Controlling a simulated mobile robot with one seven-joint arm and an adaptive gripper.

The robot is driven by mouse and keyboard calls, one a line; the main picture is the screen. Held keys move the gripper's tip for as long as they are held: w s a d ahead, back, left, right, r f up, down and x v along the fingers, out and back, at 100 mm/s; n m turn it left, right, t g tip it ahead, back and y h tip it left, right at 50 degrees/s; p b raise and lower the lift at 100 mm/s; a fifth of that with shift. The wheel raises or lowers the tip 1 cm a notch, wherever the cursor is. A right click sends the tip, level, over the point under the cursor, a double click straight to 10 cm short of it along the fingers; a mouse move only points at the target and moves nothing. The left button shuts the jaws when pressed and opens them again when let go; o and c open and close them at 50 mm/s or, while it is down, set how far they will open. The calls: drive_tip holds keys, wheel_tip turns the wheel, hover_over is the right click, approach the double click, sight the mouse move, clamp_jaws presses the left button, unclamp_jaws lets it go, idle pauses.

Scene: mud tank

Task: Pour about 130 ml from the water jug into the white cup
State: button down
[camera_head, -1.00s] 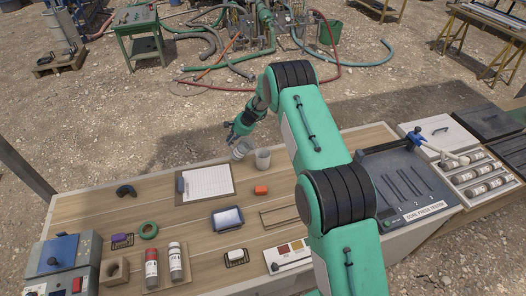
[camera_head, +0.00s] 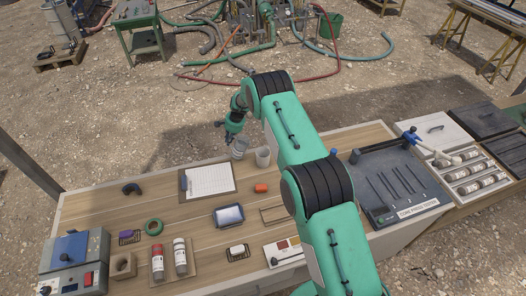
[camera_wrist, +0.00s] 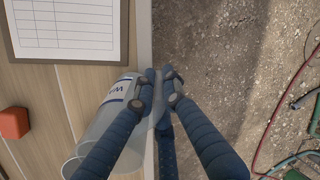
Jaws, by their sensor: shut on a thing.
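The water jug (camera_head: 240,148) is a clear grey vessel at the far edge of the table. In the wrist view the jug (camera_wrist: 112,112) shows part of a blue label with "W". My gripper (camera_head: 229,140) is at its far left side; in the wrist view my gripper (camera_wrist: 160,82) is shut on the jug's handle. The jug looks close to upright; exact tilt and water level cannot be told. The white cup (camera_head: 263,157) looks pale and stands just right of the jug. In the wrist view what seems its rim (camera_wrist: 70,168) is partly hidden by the jug.
A clipboard (camera_head: 208,181) lies left of the jug, and an orange block (camera_head: 261,188) lies in front of the cup. A tray (camera_head: 229,216) and bottles (camera_head: 180,257) stand nearer. Beyond the far table edge is open gravel with hoses.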

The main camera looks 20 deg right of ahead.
drive_tip(key=shift+w+a+f+g+h, duration=0.2)
drive_tip(key=shift+f+g+h, duration=0.1)
drive_tip(key=shift+h, duration=0.1)
drive_tip(key=shift+w+a+f+g+h+b, duration=0.15)
drive_tip(key=shift+a+f+g+h+b, duration=0.1)
drive_tip(key=shift+f+b, duration=0.2)
drive_tip(key=shift+w+a+f+g+h+b, duration=0.15)
drive_tip(key=shift+f+h+b, duration=0.15)
drive_tip(key=shift+b, duration=0.2)
drive_tip(key=shift+w+a+f+g+h+b, duration=0.15)
drive_tip(key=shift+f+g+h+b, duration=0.3)
drive_tip(key=shift+b, duration=0.7)
drive_tip(key=shift+r, duration=0.15)
